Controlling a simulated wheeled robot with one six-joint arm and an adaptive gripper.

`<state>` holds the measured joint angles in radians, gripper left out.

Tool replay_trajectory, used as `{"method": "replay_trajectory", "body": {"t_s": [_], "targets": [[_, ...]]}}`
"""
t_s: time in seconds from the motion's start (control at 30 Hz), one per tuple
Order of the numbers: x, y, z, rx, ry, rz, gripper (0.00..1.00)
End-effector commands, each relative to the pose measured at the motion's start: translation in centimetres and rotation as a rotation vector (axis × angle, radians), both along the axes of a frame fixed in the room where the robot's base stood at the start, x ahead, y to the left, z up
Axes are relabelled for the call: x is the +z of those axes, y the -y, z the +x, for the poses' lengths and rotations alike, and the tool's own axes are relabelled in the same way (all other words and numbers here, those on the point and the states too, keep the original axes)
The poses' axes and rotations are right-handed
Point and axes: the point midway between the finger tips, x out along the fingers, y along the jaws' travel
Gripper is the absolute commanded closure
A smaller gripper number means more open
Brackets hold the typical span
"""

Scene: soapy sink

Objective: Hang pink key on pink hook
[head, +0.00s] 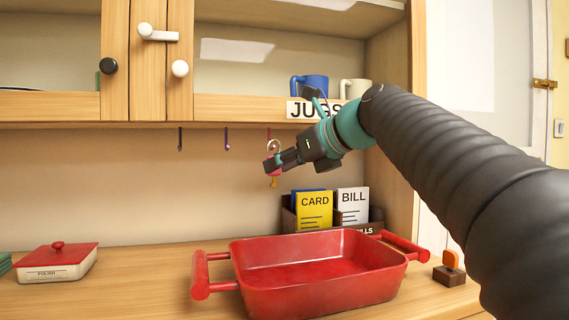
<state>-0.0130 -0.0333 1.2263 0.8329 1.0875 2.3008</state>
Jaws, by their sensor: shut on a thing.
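My gripper (272,164) is shut on the pink key (274,173), in front of the back wall under the cupboard. A pale ring shows above the jaws, and the key's gold end hangs below them. The jaws hide part of the key. The pink hook (269,132) hangs from the cupboard's underside, just above the ring. I cannot tell whether the ring touches the hook or is only in front of it. A purple hook (227,138) and a dark hook (180,139) hang further left.
A red roasting tin (318,294) stands on the counter below my gripper. A letter rack (288,222) with cards is behind it. A blue jug (312,86) and a cream mug (352,88) stand on the shelf above. A polish tin (52,272) is at left.

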Motion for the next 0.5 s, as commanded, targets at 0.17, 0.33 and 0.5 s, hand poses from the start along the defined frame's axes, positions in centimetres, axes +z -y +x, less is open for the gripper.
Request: {"method": "replay_trajectory", "body": {"t_s": [0.17,0.33,0.5], "targets": [[-0.1,-0.3,0.9,0.000,-0.001,-0.001,0.89],[-0.2,-0.5,1.8,-0.001,0.000,-0.001,0.89],[-0.4,-0.7,2.4,0.000,0.000,0.000,0.89]]}}
